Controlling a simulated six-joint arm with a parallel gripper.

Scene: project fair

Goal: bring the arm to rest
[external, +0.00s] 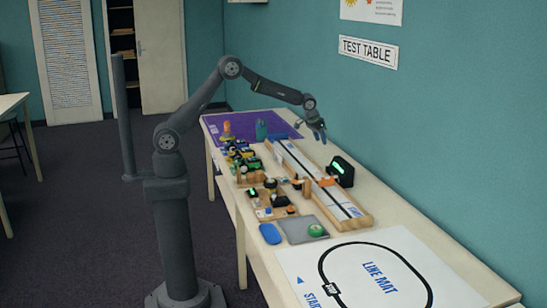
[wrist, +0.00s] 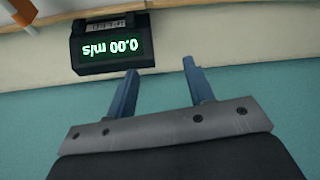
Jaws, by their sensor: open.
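My gripper (external: 318,131) is held high above the far part of the long table (external: 415,218), near the teal wall. In the wrist view my gripper (wrist: 158,68) shows two blue-grey fingers spread apart with nothing between them. My arm is raised and bent, reaching from its column on the left over the table. Beyond the fingertips in the wrist view is a black speed display (wrist: 112,45) with green digits, upside down, reading 0.00 m/s. It also shows in the external view (external: 341,171), below and to the right of my gripper.
A wooden track (external: 318,185) with a black line runs along the table. Several small vehicles and parts (external: 245,160) crowd its left side. A purple mat (external: 285,127), a grey pad (external: 295,231) with a green round item (external: 316,230), and a white line mat (external: 375,275) lie there.

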